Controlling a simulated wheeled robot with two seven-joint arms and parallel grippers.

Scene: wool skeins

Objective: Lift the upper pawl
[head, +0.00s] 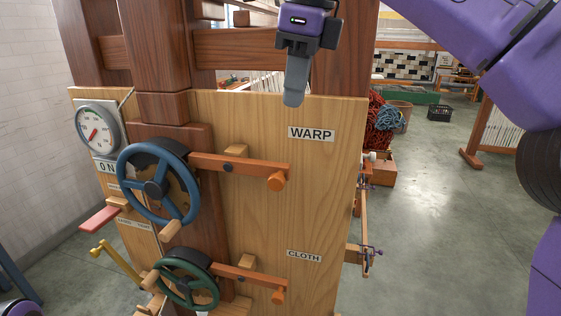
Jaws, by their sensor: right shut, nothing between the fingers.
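The upper pawl (240,166) is an orange-brown wooden bar on the loom's front panel, beside the blue handwheel (187,158). My right gripper (294,98) is shut and empty, pointing down in front of the panel's top edge. It is above the pawl's right end and apart from it. My left gripper does not show.
A lower pawl (235,273) and green handwheel (216,290) sit below, by the CLOTH label (304,256). A dial (98,128), a red lever (100,219) and a yellow lever (118,262) are at the left. Open floor lies to the right.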

